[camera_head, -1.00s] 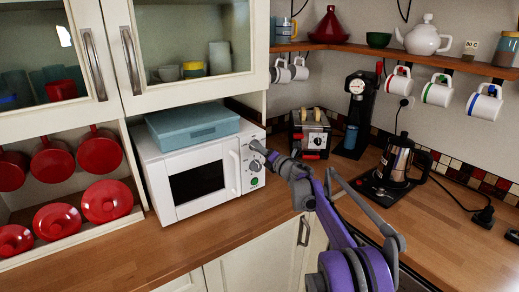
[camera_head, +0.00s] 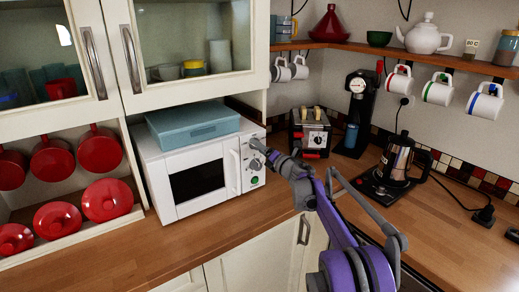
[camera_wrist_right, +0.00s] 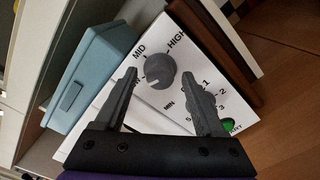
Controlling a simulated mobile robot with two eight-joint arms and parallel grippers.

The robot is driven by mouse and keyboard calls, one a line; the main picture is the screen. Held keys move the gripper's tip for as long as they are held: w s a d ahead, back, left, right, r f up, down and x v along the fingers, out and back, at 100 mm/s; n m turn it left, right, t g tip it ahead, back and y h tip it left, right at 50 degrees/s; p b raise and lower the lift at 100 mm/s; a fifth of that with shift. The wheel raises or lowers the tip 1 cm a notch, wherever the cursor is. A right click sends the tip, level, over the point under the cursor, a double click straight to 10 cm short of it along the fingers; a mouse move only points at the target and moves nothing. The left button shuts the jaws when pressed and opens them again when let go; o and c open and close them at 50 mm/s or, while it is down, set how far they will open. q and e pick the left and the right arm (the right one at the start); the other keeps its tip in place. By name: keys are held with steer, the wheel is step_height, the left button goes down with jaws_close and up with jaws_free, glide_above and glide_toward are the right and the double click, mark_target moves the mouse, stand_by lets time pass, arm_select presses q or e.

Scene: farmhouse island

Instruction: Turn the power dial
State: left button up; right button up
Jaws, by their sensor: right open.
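The white microwave (camera_head: 226,150) stands on the wooden counter with its door shut. Its grey round power dial (camera_wrist_right: 160,70) shows in the right wrist view, with MID and HIGH printed around it. My right gripper (camera_wrist_right: 159,82) is open, with one finger on each side of the dial's lower part. I cannot tell whether the fingers touch it. In the head view the gripper (camera_head: 257,144) covers the upper part of the control panel and hides most of this dial. A lower dial (camera_head: 254,165) and a green button (camera_head: 254,181) show beneath it. My left gripper is not in view.
A blue box (camera_head: 193,126) lies on top of the microwave. A toaster (camera_head: 310,131), a coffee machine (camera_head: 357,115) and a kettle (camera_head: 396,160) stand to the right. Glass-door cabinets (camera_head: 190,48) hang above. The front counter strip (camera_head: 225,237) is clear.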

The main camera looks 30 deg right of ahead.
steer(key=s+b, duration=0.1)
steer(key=s, duration=0.9)
steer(key=shift+s+d+b, duration=0.25)
steer(key=shift+d+b, duration=0.1)
steer(key=shift+d, duration=0.05)
steer(key=s+a+m+g+h, duration=0.2)
steer(key=s+a+m+h, duration=0.6)
steer(key=m, duration=0.7)
steer(key=s+a+f+m+g+y, duration=0.2)
steer(key=s+a+f, duration=0.4)
steer(key=s, duration=0.3)
steer(key=s+a+f+m+g+y+p, duration=0.1)
steer(key=s+a+f+m+g, duration=0.4)
steer(key=s, duration=0.5)
steer(key=s+a+f+m+g+y, duration=0.3)
steer(key=s+a+f+m, duration=0.1)
steer(key=s+a+f, duration=0.4)
step_height(320, 180, down, 3)
steer(key=shift+s+a+g, duration=0.25)
steer(key=shift+s+g, duration=0.05)
steer(key=shift+s, duration=0.8)
steer(key=shift+o, duration=0.3)
